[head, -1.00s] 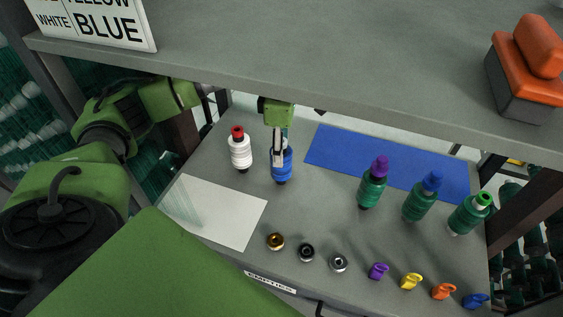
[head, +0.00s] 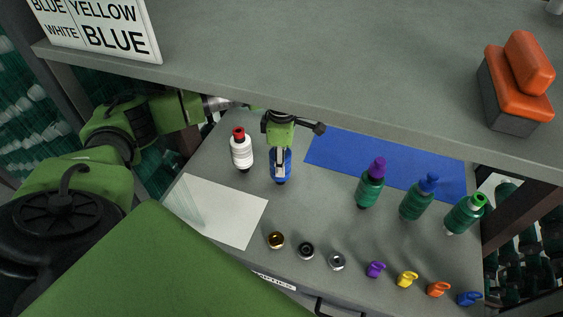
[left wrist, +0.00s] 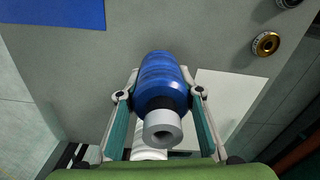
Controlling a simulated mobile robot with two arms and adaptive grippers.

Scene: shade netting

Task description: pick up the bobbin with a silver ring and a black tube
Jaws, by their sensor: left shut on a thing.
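A bobbin with blue thread (head: 281,176) stands at the back of the grey table, beside a white bobbin. In the left wrist view, the blue bobbin (left wrist: 161,82) shows a black band and a light grey hollow tube end facing the camera. My left gripper (head: 280,166) is around the blue bobbin from above and shut on it. Its two fingers press on both sides in the left wrist view (left wrist: 160,100). I cannot tell whether the bobbin is off the table. My right gripper is not in view.
A white bobbin with a red tube (head: 241,153) is close at the left. Green bobbins (head: 368,190) stand at the right. Gold, black and silver rings (head: 336,261) and several coloured clips (head: 407,279) lie in front. A grey shelf (head: 300,70) overhangs the back.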

